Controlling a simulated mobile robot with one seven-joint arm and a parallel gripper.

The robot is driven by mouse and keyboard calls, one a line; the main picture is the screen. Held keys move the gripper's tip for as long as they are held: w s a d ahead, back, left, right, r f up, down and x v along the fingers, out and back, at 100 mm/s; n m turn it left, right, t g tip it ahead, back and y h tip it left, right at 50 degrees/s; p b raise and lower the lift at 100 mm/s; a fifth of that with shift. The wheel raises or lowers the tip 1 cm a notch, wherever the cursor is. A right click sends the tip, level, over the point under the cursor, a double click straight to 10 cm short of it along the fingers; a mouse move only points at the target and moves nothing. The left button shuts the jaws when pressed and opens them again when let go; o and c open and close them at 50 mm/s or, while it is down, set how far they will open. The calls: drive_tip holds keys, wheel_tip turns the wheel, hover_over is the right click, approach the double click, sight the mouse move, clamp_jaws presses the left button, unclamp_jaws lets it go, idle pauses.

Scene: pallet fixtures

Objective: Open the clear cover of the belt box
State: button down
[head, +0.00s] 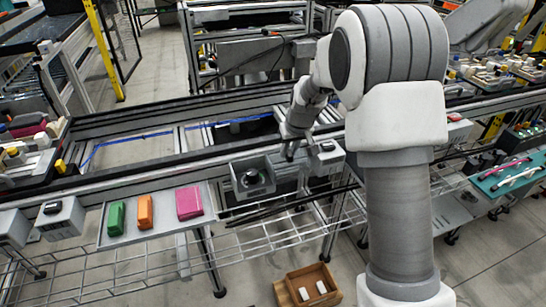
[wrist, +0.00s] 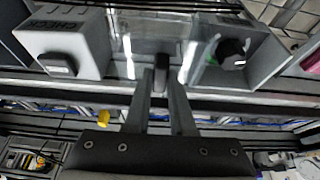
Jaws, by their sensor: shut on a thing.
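The clear cover (wrist: 140,35) shows in the wrist view as a see-through panel with faint reflections, between two grey boxes. A small dark handle (wrist: 161,64) is at its near edge. My gripper (wrist: 161,82) is shut on this handle, one finger on each side. In the head view my gripper (head: 290,154) reaches down to the belt box (head: 290,178), which is partly hidden and hard to make out there. How far the cover is raised cannot be told.
A grey box with a black knob (head: 253,180) stands just left of my gripper, and a box marked CHECK (wrist: 60,45) with a dark button is on the other side. A tray (head: 150,232) holds green, orange and pink blocks. A wooden bin (head: 291,293) sits below.

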drive_tip(key=shift+w+d, duration=0.15)
drive_tip(key=shift+d, duration=0.35)
drive_tip(key=c, duration=0.8)
unclamp_jaws()
drive_tip(key=shift+o, duration=0.2)
drive_tip(key=shift+r, duration=0.1)
drive_tip(key=p+v, duration=0.2)
drive_tip(key=v, duration=1.5)
drive_tip(key=shift+s, duration=0.2)
drive_tip(key=shift+r, duration=0.1)
